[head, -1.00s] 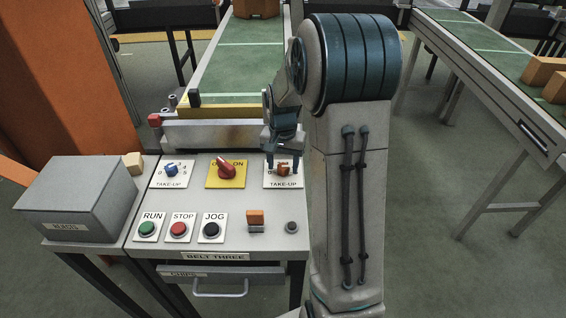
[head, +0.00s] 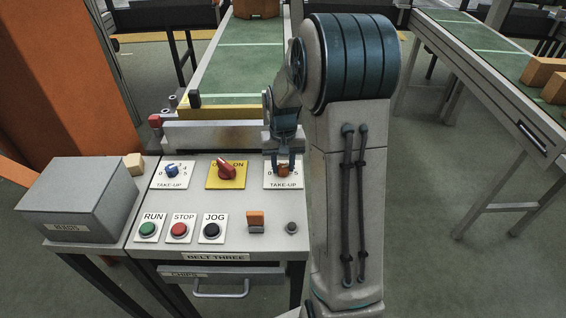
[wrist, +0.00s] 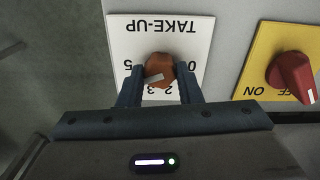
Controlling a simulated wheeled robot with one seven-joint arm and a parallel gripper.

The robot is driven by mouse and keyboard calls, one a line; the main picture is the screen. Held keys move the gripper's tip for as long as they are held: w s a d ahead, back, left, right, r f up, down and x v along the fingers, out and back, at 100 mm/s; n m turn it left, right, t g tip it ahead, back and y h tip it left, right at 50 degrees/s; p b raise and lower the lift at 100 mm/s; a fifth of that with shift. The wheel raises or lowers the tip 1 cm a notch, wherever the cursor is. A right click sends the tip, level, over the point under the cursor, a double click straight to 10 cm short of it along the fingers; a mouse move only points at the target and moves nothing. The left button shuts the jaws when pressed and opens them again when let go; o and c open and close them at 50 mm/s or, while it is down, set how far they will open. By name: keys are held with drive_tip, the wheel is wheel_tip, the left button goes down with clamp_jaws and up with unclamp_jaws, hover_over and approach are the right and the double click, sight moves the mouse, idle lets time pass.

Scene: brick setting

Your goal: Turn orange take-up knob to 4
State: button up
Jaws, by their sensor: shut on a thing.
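The orange take-up knob (head: 284,170) sits on the white TAKE-UP plate (head: 283,185) at the right of the panel. My gripper (head: 284,163) points down over it, with a finger on either side. In the wrist view the gripper (wrist: 160,78) is shut on the orange knob (wrist: 158,65). The plate (wrist: 190,40) appears upside down there, with 5 on the left, 0 on the right and 2 and 3 below the knob. The knob's white mark lies at its lower left, towards the 3-to-5 side. The 4 is hidden, apparently behind the left finger.
A red switch (head: 227,169) on a yellow plate stands left of the knob, and a blue take-up knob (head: 172,170) farther left. RUN, STOP and JOG buttons (head: 180,230) and an orange rocker (head: 255,218) lie nearer. A grey bar (head: 215,136) runs behind the panel.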

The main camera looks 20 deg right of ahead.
sight(283, 167)
drive_tip(key=shift+n, duration=1.3)
drive_tip(key=o, duration=1)
drive_tip(key=shift+c, duration=0.2)
wheel_tip(283, 167, up, 14)
drive_tip(key=p, duration=0.1)
drive_tip(key=shift+f, duration=0.1)
